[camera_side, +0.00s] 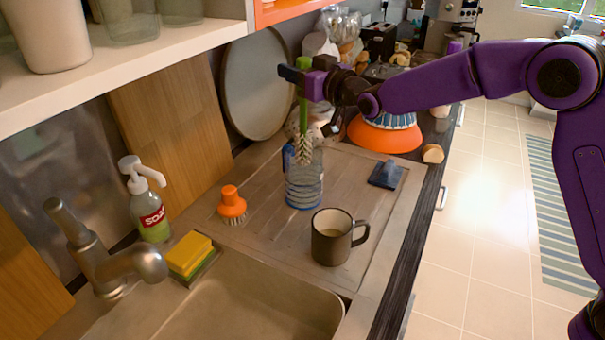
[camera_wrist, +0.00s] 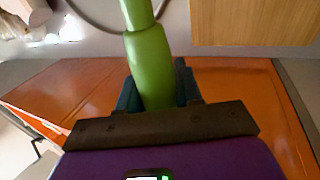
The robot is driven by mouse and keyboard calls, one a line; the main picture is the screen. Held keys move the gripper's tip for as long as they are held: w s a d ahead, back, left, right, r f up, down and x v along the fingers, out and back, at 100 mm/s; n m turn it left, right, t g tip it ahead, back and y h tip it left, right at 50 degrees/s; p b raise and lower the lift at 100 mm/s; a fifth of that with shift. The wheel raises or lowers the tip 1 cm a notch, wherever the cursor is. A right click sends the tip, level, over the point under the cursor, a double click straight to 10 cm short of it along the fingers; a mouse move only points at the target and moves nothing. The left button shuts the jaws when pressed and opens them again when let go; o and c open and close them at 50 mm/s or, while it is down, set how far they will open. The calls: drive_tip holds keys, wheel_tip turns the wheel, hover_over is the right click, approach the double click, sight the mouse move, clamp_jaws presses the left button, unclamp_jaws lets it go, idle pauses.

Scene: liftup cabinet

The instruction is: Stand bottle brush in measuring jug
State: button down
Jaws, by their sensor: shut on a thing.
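My gripper (camera_side: 305,80) is shut on the green handle of the bottle brush (camera_side: 303,103). The brush hangs upright, bristles (camera_side: 303,148) down. The green handle also shows between the fingers in the wrist view (camera_wrist: 150,65). A clear, ribbed vessel with blue at its left side, apparently the measuring jug (camera_side: 304,188), stands on the wooden counter below my gripper. The bristle end overlaps the jug's upper part in the side view. I cannot tell whether it is inside the mouth or in front of it. The jug is not seen in the wrist view.
A dark mug (camera_side: 331,245) stands front right of the jug. An orange scrubbing brush (camera_side: 232,203) is to the left, and a dark blue flat item (camera_side: 386,174) to the right. Behind is an orange-based bowl stack (camera_side: 385,136). A shelf (camera_side: 130,60) overhangs at left.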

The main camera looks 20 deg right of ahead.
sight(306, 118)
wheel_tip(306, 118, down, 10)
drive_tip(key=shift+r, duration=0.2)
drive_tip(key=shift+f, duration=0.2)
idle(0.3)
drive_tip(key=c, duration=0.8)
unclamp_jaws()
drive_tip(key=shift+o, duration=0.2)
drive_tip(key=shift+r, duration=0.2)
drive_tip(key=v, duration=1.2)
